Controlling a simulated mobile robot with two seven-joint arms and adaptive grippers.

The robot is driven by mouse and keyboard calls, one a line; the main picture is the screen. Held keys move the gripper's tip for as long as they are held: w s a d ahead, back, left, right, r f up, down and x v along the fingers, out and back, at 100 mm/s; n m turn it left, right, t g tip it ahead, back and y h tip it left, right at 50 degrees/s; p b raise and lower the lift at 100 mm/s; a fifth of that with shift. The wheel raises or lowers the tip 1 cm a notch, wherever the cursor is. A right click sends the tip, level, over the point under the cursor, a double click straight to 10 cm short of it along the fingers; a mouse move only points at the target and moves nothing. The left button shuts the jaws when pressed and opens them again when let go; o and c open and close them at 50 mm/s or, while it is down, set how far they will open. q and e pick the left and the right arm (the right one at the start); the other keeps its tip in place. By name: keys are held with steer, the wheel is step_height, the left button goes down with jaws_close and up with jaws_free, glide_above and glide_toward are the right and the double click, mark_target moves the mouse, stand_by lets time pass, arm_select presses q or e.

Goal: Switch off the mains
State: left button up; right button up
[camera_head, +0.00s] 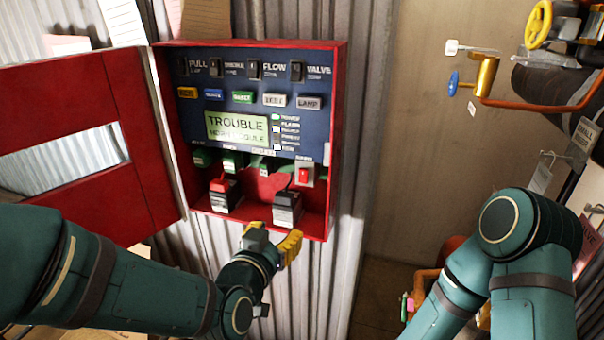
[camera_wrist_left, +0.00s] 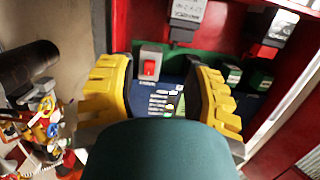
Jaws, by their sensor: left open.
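My left gripper (camera_head: 271,238) is open and empty, just below the box's lower edge and below the switch. In the left wrist view its yellow fingers (camera_wrist_left: 160,80) stand apart, facing the panel. My right arm is at the lower right; its gripper does not show.
Two batteries, one with a red top (camera_head: 224,195) and one dark-topped (camera_head: 287,208), stand at the box's bottom. A lit display (camera_head: 237,127) reads TROUBLE. The red door (camera_head: 85,140) hangs open left. A brass valve (camera_head: 485,75) and red pipe are right.

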mark_target(303, 172)
arm_select(q)
step_height(303, 172, up, 6)
steer(key=s+t, duration=0.1)
steer(key=t, duration=0.1)
steer(key=shift+h, duration=0.3)
steer(key=x, duration=0.4)
steer(key=b+x, duration=0.1)
steer(key=x, duration=0.4)
steer(key=b+x, duration=0.1)
steer(key=x, duration=0.3)
steer(key=shift+w+d, duration=0.25)
steer(key=shift+d, duration=0.15)
steer(key=shift+o, duration=0.2)
jaws_close()
